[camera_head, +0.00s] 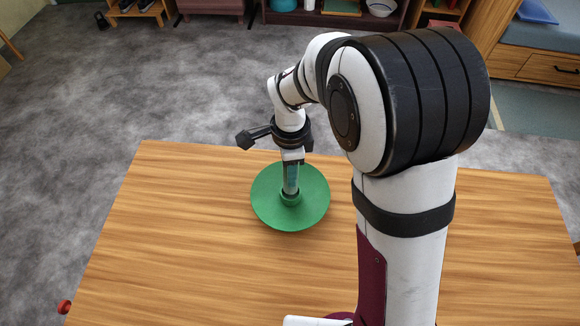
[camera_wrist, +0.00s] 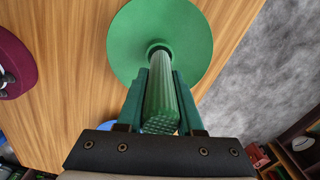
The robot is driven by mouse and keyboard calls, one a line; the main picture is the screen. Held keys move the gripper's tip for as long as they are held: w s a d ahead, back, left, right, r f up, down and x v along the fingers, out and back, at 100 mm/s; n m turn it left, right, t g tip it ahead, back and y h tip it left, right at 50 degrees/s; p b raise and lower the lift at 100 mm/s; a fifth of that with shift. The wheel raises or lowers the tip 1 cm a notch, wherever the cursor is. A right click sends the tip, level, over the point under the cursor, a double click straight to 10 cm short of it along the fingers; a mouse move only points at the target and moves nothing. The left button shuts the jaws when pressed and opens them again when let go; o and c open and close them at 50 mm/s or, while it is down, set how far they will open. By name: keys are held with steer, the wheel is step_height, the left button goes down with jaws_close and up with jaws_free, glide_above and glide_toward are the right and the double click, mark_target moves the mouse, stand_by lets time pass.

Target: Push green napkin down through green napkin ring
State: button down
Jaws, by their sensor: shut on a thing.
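The green napkin (camera_wrist: 160,100) is a ribbed, rolled green cylinder. My gripper (camera_wrist: 163,70) is shut on it, with one dark green finger along each side. The green napkin ring (camera_wrist: 157,46) is a short collar in the middle of a wide, flat green disc (camera_wrist: 190,22). The napkin's far end meets the ring's opening; how deep it sits inside is hidden. In the head view my gripper (camera_head: 291,180) points down over the ring (camera_head: 291,200), and the napkin stands roughly upright between the fingers. The disc (camera_head: 268,210) lies flat on the table.
The wooden table (camera_head: 200,260) is clear around the disc. Its far edge (camera_head: 200,147) is a short way behind the disc. A small red object (camera_head: 64,306) is at the table's left edge. Shelves (camera_head: 330,18) stand beyond, across the grey floor.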

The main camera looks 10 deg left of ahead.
steer(key=shift+f, duration=0.25)
stand_by(0.4)
steer(key=shift+f, duration=0.45)
steer(key=shift+f, duration=0.2)
steer(key=shift+f, duration=0.4)
steer(key=shift+f, duration=0.1)
steer(key=shift+f, duration=0.45)
steer(key=shift+c, duration=2.4)
jaws_free()
